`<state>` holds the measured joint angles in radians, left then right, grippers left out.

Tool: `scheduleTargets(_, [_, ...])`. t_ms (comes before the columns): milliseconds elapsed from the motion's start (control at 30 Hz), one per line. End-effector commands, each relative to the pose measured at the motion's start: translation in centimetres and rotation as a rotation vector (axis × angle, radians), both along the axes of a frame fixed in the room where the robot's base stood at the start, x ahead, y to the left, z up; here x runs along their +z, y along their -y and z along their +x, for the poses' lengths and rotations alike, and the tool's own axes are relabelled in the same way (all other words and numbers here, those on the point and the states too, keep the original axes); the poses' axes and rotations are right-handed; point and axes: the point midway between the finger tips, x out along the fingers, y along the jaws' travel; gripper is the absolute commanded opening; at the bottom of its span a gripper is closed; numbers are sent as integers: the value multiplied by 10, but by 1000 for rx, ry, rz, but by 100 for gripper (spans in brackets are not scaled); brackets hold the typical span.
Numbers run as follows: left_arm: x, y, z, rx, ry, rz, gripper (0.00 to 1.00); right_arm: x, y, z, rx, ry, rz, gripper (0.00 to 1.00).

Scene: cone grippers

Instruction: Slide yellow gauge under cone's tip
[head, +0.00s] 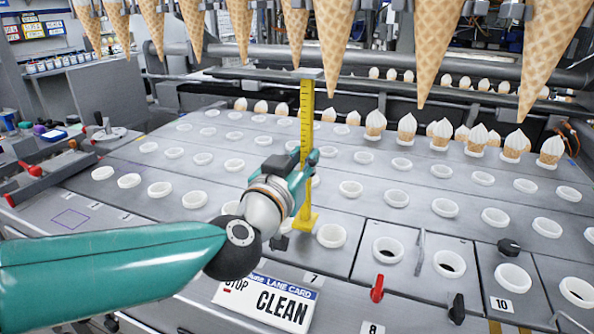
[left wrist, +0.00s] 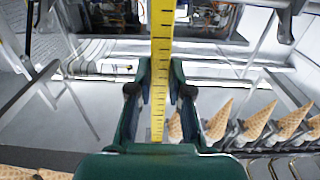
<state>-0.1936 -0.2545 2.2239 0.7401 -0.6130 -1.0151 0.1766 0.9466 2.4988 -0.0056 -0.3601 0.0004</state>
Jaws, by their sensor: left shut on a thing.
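The yellow gauge (head: 306,118) is a tall flat ruler with dark marks, standing about upright, its yellow foot low by the white ring holders. My left gripper (head: 308,166) is shut on it around mid-height. In the left wrist view the gauge (left wrist: 160,60) runs between the two fingers of the gripper (left wrist: 160,92). Large waffle cones hang tip down in a row above. One cone (head: 333,38) has its tip just right of the gauge's top in the picture; another cone (head: 295,30) is just left. I cannot tell their depth from the gauge. My right gripper is not in view.
Rows of white ring holders (head: 350,188) cover the grey deck. Small cream-topped cones (head: 375,123) stand behind to the right. A red knob (head: 377,288) and black knobs (head: 457,308) stick up in front. A lane card (head: 284,310) reading CLEAN lies at the front.

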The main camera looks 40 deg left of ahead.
Motion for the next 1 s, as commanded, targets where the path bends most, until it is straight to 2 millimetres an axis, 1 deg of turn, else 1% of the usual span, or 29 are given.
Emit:
scheduleTargets(33, [-1,-2,6,2,1,1,0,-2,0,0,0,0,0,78])
scheduleTargets(400, [-2,-10,42,1,1,1,0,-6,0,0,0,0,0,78])
scheduleTargets(900, [-2,-21,89,1,2,1,0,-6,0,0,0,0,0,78])
scheduleTargets(967, [-4,-22,93,0,1,1,0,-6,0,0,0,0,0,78])
scheduleTargets(1000, [-10,-22,92,-1,1,1,0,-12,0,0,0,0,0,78])
